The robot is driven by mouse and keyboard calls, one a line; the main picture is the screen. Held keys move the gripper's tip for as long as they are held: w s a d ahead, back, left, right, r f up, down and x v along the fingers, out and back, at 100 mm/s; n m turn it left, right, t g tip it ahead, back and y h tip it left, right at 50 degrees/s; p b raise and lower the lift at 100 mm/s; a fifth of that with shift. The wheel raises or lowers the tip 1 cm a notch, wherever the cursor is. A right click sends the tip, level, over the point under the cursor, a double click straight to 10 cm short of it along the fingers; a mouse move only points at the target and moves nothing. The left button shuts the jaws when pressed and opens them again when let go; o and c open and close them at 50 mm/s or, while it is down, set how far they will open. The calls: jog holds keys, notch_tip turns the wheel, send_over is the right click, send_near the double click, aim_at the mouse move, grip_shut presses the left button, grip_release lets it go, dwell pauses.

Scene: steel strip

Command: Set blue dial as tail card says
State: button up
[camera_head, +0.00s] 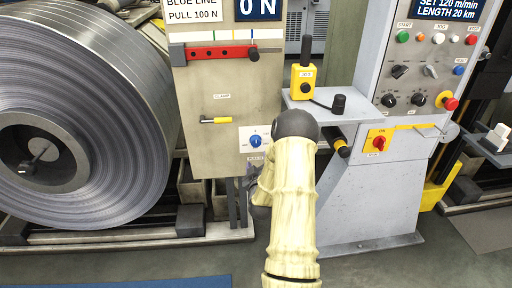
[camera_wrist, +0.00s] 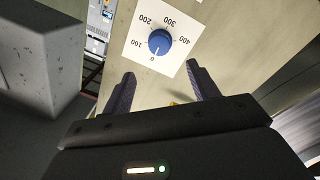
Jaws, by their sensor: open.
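The blue dial (camera_wrist: 160,42) sits on a white plate (camera_wrist: 134,50) marked 0 to 400, and its pale pointer mark appears to face 0. In the head view the blue dial (camera_head: 255,141) is low on the beige panel. A white card (camera_head: 193,14), cut off at the top, reads "BLUE LINE PULL 100 N"; I cannot tell if it is the tail card. My gripper (camera_wrist: 162,88) is open and empty, its fingers short of the dial and apart from it. In the head view my arm hides most of the gripper.
A yellow clamp handle (camera_head: 220,120) is above and left of the dial. A large steel coil (camera_head: 95,70) stands left; a grey control console (camera_head: 375,180) with a yellow pendant (camera_head: 303,80) stands right.

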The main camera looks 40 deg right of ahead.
aim_at(256, 144)
jog(key=b+x, duration=0.1)
jog(key=x, duration=0.9)
jog(key=shift+w+d+f, duration=0.1)
jog(key=c, duration=1)
